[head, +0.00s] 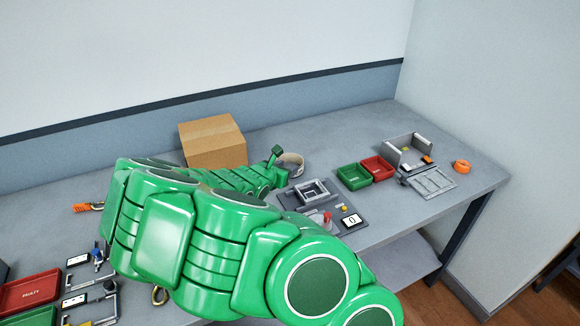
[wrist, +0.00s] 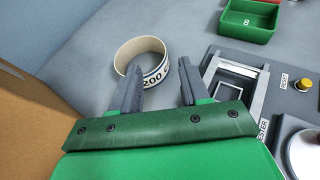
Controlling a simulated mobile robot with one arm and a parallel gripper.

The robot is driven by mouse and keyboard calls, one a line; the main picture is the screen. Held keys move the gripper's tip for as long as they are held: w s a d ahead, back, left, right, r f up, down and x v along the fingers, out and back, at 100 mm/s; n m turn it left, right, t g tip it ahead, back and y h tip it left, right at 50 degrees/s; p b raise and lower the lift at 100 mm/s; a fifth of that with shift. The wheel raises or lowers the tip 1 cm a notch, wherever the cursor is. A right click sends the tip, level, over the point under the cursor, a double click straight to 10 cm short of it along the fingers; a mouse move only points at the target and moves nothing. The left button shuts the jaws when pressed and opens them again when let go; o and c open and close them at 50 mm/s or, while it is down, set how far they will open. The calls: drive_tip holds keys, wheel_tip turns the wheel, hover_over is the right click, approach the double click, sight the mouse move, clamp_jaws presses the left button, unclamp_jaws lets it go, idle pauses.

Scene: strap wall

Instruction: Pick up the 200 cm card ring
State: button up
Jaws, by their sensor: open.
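The card ring (wrist: 155,73) is a cream band with dark markings and "200" printed on its near side. It rests on the grey table just beyond my gripper in the wrist view. My gripper (wrist: 158,78) is open, its two grey fingers apart, with the ring's near right part showing between the tips. The left finger covers a little of the ring's near edge. I cannot tell whether finger and ring touch. In the head view the ring (head: 292,161) lies beside my gripper (head: 276,158), right of the cardboard box, and my arm hides part of that area.
A cardboard box (head: 213,142) stands close on the left. A grey tester station (head: 312,192) stands close on the right. Green (head: 353,177) and red (head: 378,167) bins, a grey fixture (head: 408,153) and an orange roll (head: 462,166) lie farther right. The table behind the ring is clear.

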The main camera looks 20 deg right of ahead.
drive_tip(key=shift+d+f, duration=0.1)
drive_tip(key=shift+f, duration=0.35)
hover_over(299, 175)
drive_tip(key=a, duration=0.2)
drive_tip(key=shift+s+a+f, duration=0.1)
drive_tip(key=shift+s+f, duration=0.15)
drive_tip(key=shift+f, duration=0.4)
drive_tip(key=shift+s+f, duration=0.2)
drive_tip(key=shift+f, duration=0.4)
drive_tip(key=shift+f+x, duration=0.15)
drive_tip(key=shift+x, duration=0.85)
drive_tip(key=shift+f+x, duration=0.15)
drive_tip(key=shift+x, duration=0.8)
drive_tip(key=shift+w+d+f, duration=0.2)
drive_tip(key=shift+w+d, duration=0.05)
drive_tip(key=shift+d, duration=0.15)
clamp_jaws()
